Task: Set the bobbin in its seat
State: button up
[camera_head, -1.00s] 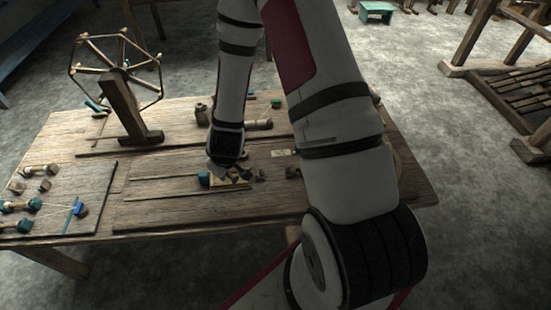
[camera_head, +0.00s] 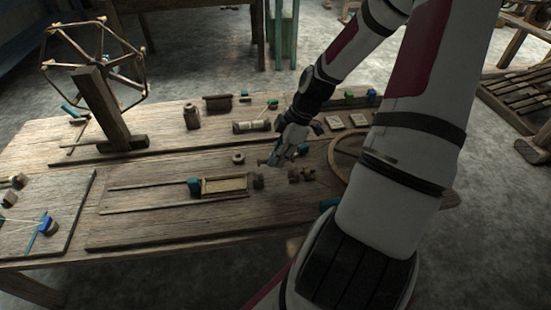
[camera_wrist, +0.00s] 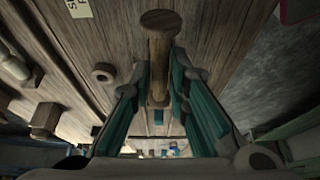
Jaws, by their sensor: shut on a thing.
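The bobbin, a brown wooden piece with a round flat head and a narrower shaft (camera_wrist: 160,62), is between my gripper's teal-lined fingers in the wrist view. My gripper (camera_head: 278,158) is shut on it, above the worktable and right of a shallow, open, pale wooden frame (camera_head: 224,193) with a blue block at its left end (camera_head: 194,187). This frame looks like the seat, but I cannot be sure. It lies on a flat board and looks empty. In the head view the bobbin is small and partly hidden by my gripper.
A small wooden ring (camera_head: 238,158) lies behind the frame. Small dark pieces (camera_head: 300,174) sit to its right. A spoked wooden wheel on a post (camera_head: 108,112) stands at the left. A large hoop (camera_head: 340,160) lies at the right, partly behind my arm.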

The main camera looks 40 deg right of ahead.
jog(key=shift+f+b, duration=1.85)
jog(key=shift+b, duration=0.25)
jog(key=shift+f+b, duration=0.55)
jog(key=shift+f, duration=1.1)
jog(key=o, duration=0.8)
jog(key=shift+o, duration=0.2)
jog(key=shift+r, duration=0.1)
jog(key=v, duration=1.2)
jog(key=shift+a, duration=0.1)
